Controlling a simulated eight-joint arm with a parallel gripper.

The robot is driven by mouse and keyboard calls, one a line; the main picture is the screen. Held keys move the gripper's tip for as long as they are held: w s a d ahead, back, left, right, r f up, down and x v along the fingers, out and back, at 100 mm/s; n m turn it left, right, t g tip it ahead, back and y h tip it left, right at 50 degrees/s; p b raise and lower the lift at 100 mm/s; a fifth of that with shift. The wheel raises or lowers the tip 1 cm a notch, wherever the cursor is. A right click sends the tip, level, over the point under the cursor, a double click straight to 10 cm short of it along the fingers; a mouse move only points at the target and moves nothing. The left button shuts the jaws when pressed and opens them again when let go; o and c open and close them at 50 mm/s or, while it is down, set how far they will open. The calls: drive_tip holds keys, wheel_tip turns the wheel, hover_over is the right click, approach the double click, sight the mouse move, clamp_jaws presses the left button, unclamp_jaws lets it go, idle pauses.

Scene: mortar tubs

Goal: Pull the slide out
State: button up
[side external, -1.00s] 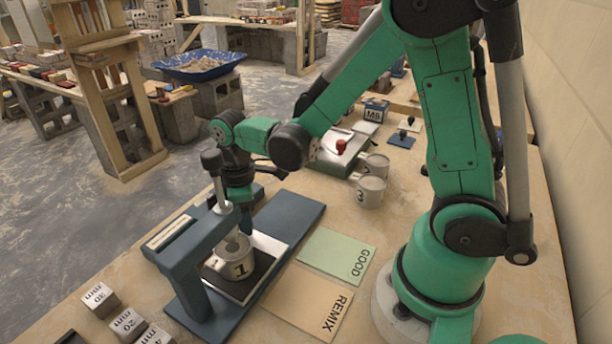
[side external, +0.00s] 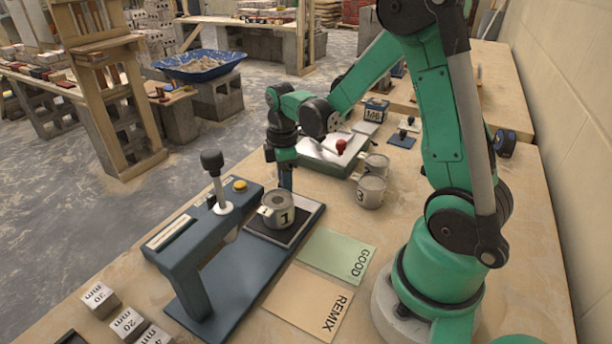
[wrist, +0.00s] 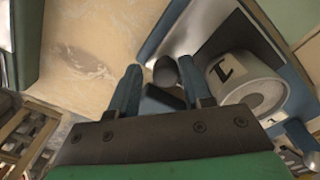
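The dark slide (side external: 262,231) lies on the blue base of the press, drawn clear of the upright frame toward the back right. The grey tub marked 1 (side external: 279,211) stands upright on it and also shows at the right of the wrist view (wrist: 246,80). My gripper (side external: 285,182) is low at the far end of the slide, behind the tub. In the wrist view my two fingers (wrist: 160,84) stand either side of a dark handle (wrist: 166,97), which fills the gap. Their contact in the side view is hidden.
The press frame (side external: 195,235) with its lever and yellow button (side external: 240,185) stands at the near left. The GOOD mat (side external: 338,254) and REMIX mat (side external: 308,303) lie right of the base. Tub 3 (side external: 369,192) stands close to my arm.

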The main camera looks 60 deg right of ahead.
drive_tip(key=shift+o, duration=1.4)
drive_tip(key=shift+r, duration=0.15)
drive_tip(key=shift+r, duration=2.7)
drive_tip(key=a+r+m+t, duration=0.1)
drive_tip(key=s+a+r+m+t, duration=0.1)
drive_tip(key=a, duration=0.1)
drive_tip(key=a+r+m, duration=0.1)
drive_tip(key=a, duration=0.1)
drive_tip(key=shift+s+a+r+t+h, duration=0.1)
drive_tip(key=shift+s+r+t+h, duration=0.05)
drive_tip(key=shift+t+h, duration=0.2)
drive_tip(key=s+a+m+t, duration=0.1)
drive_tip(key=a+r+m+t, duration=0.1)
drive_tip(key=a+m, duration=0.1)
drive_tip(key=s+a+m+t, duration=0.1)
drive_tip(key=a+m, duration=0.1)
drive_tip(key=shift+s+a+r+t, duration=0.2)
drive_tip(key=shift+s+a+t, duration=0.05)
drive_tip(key=shift+s+t, duration=0.1)
drive_tip(key=shift+s+a+m+t, duration=0.15)
drive_tip(key=shift+a+m+t, duration=0.25)
drive_tip(key=shift+m, duration=0.1)
